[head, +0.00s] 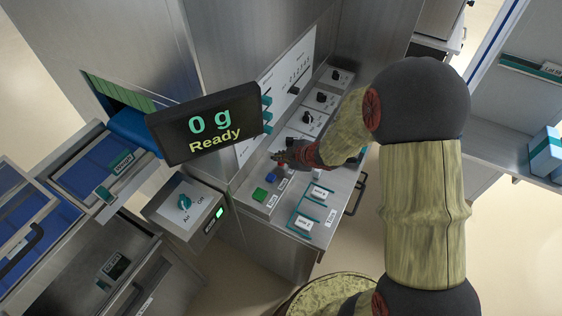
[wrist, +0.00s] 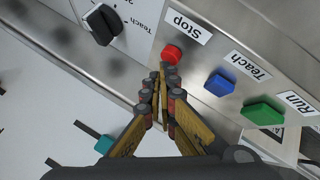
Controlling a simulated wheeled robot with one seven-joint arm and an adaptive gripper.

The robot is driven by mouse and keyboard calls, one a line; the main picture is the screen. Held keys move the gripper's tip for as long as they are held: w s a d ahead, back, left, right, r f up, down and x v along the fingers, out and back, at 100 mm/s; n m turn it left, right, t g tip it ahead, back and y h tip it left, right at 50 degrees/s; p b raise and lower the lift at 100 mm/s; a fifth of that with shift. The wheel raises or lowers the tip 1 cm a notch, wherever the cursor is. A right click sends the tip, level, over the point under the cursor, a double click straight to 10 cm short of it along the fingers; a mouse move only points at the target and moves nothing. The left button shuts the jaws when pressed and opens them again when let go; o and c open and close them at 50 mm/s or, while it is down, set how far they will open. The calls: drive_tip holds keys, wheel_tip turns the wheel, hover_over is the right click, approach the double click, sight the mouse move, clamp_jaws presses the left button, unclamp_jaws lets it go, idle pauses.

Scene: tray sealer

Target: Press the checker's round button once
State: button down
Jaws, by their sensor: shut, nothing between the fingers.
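The round red button (wrist: 173,54), beside a "Stop" label, sits on a steel panel in the wrist view. My gripper (wrist: 165,72) is shut and empty, its fingertips right at the near side of the red button; I cannot tell whether they touch it. In the head view my gripper (head: 281,158) is low over the panel and hides the red button. The display (head: 205,124) reads "0 g Ready".
Black knobs (wrist: 102,22) are on white plates beside the red button. White pieces in teal frames (head: 303,223) lie on the panel's front part. A box with a teal "Air" knob (head: 184,202) stands to the left. The display overhangs the panel's left side.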

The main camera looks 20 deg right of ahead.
sight(280, 163)
drive_tip(key=shift+f+b, duration=0.3)
drive_tip(key=shift+f, duration=0.2)
idle(0.4)
drive_tip(key=shift+r, duration=0.1)
drive_tip(key=shift+r+p, duration=0.85)
drive_tip(key=shift+p, duration=0.15)
wheel_tip(280, 163, up, 5)
drive_tip(key=p, duration=0.5)
idle(0.8)
